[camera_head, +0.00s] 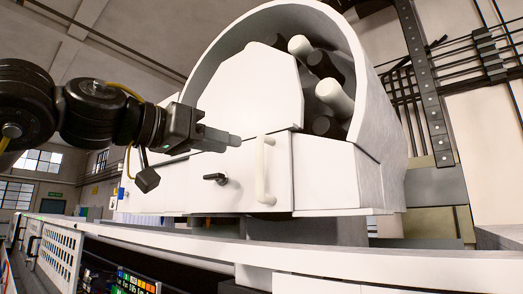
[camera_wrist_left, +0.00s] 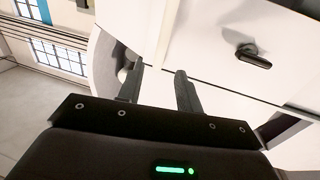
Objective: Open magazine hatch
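The white magazine housing (camera_head: 330,185) fills the middle of the head view, with its rounded hood open on the right. Its front carries a pale upright bar handle (camera_head: 264,170) and a black latch (camera_head: 216,179); the latch also shows in the wrist view (camera_wrist_left: 253,55). My right gripper is not in view.
Dark and white cylinders (camera_head: 335,97) sit inside the hood. A long white ledge (camera_head: 300,255) runs below the housing. A metal upright with cables (camera_head: 425,80) stands at the right. Open hall space lies to the left.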

